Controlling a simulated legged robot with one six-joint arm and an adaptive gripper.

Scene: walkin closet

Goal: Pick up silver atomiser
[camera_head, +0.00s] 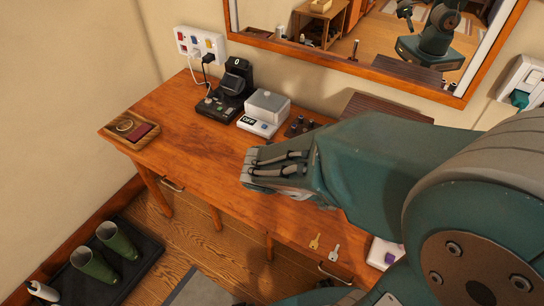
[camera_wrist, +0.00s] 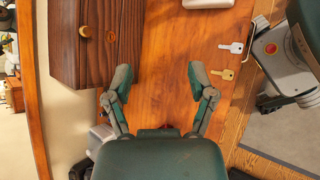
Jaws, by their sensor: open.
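I cannot make out a silver atomiser for certain in either view; my arm and gripper cover part of the desk. My gripper (camera_wrist: 160,77) is open and empty, with bare wooden desk between its fingertips in the wrist view. In the head view, my gripper is over the middle of the desk (camera_head: 200,145), its fingertips not clearly seen. In the wrist view, a small greyish thing (camera_wrist: 100,135) lies left of my gripper, partly hidden; I cannot tell what it is.
A wooden box with a brass knob (camera_wrist: 85,31) stands ahead left in the wrist view. Two keys (camera_wrist: 230,47) lie at the right. A grey box on a white scale (camera_head: 266,108), a black device (camera_head: 232,95) and a wooden tray (camera_head: 130,128) stand along the desk. A mirror hangs behind.

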